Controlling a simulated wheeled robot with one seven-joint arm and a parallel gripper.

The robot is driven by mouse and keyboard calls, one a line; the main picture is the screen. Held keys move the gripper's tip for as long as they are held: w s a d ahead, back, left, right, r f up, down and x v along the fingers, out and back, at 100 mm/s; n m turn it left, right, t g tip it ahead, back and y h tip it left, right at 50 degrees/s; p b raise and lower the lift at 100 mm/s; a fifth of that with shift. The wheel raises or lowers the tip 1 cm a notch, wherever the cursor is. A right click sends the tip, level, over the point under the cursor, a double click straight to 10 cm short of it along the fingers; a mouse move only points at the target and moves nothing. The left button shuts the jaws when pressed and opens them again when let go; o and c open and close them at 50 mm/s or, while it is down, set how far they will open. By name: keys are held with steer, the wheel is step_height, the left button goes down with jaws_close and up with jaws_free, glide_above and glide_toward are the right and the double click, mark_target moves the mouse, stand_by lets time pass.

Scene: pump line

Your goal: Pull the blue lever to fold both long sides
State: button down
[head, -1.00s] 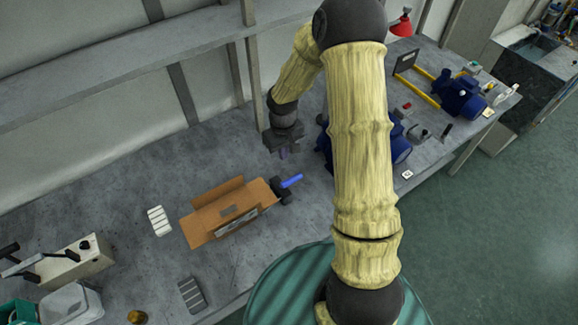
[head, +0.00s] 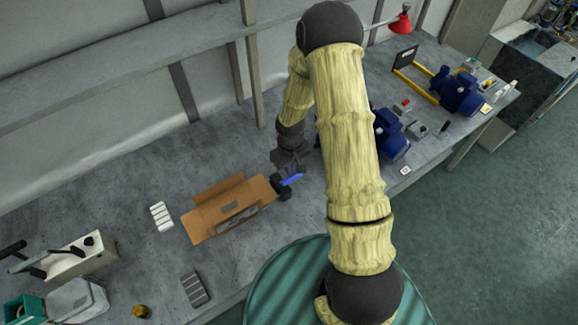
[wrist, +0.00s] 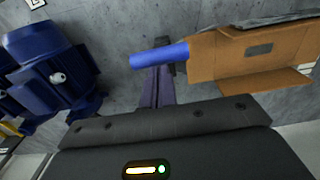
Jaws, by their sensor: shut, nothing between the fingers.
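The blue lever (head: 291,180) sticks out from a dark mount at the right end of the cardboard box (head: 207,227). The box stands on the grey bench with flaps open and a grey item inside. My gripper (head: 286,172) is just behind the lever in the head view, its fingers partly hidden. In the wrist view the lever (wrist: 160,55) passes beyond the shut, empty fingers of my gripper (wrist: 160,88). I cannot tell if they touch it. The box (wrist: 235,67) is to the right there.
Blue pumps stand to the right, one (head: 392,140) partly behind my arm, another (head: 459,93) farther back by a yellow frame. A white ribbed piece (head: 161,216) and a grey one (head: 195,289) lie left and in front of the box. A sealer-like machine (head: 75,262) stands far left.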

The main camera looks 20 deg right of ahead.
steer(key=shift+s+f+b, duration=0.3)
steer(key=shift+s+f, duration=0.05)
steer(key=shift+f, duration=0.1)
steer(key=shift+s+d, duration=0.15)
steer(key=shift+s, duration=0.5)
steer(key=shift+f, duration=0.2)
steer(key=shift+r, duration=0.1)
steer(key=w+r, duration=0.3)
steer(key=r, duration=1)
steer(key=shift+w+a+r+b, duration=0.15)
steer(key=shift+a+r+b, duration=0.15)
steer(key=shift+a+r, duration=0.1)
